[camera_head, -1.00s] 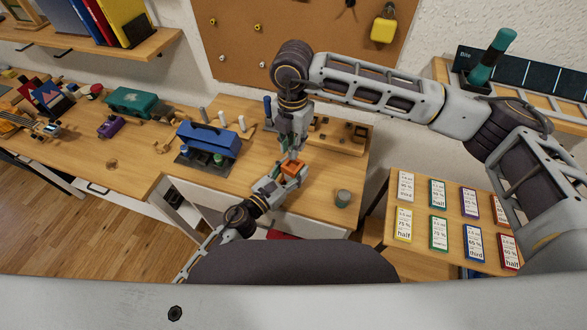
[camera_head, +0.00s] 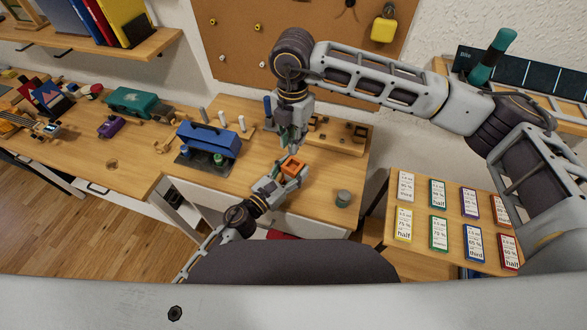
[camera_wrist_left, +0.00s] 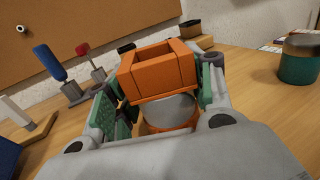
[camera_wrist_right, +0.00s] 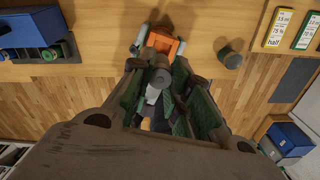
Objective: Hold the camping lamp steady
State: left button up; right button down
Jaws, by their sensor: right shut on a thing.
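The orange camping lamp (camera_head: 293,167), with a square, open-topped orange part and a clear rounded part, is in my left gripper (camera_head: 281,174). In the left wrist view, the lamp (camera_wrist_left: 160,72) sits between the green-padded fingers of the left gripper (camera_wrist_left: 162,100), which look closed around its sides. My right gripper (camera_head: 291,147) hangs just above and behind the lamp. In the right wrist view, a grey cylindrical thing (camera_wrist_right: 158,78) is between the fingers of the right gripper (camera_wrist_right: 160,90). The lamp (camera_wrist_right: 163,43) shows just beyond it.
A small dark-green-and-grey jar (camera_head: 343,198) stands right of the lamp on the wooden table (camera_head: 312,205). A blue toolbox-like rack (camera_head: 210,138) stands to the left. A wooden stand (camera_head: 340,138) is behind. Several label cards lie on a side table (camera_head: 380,225).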

aim_at(286, 176)
pick_arm(q)
jog(key=o, duration=0.3)
jog(key=shift+f, duration=0.1)
jog(key=shift+s+a, duration=0.1)
pick_arm(e)
jog(key=shift+f, duration=0.1)
pick_arm(q)
jog(key=shift+b+v, duration=1.15)
jog(key=shift+v, duration=1.7)
pick_arm(e)
jog(key=shift+f, duration=1.1)
pick_arm(q)
jog(key=shift+s+a, duration=0.1)
jog(key=shift+s, duration=0.05)
jog(key=shift+v, duration=5.85)
pick_arm(e)
jog(key=shift+n, duration=0.4)
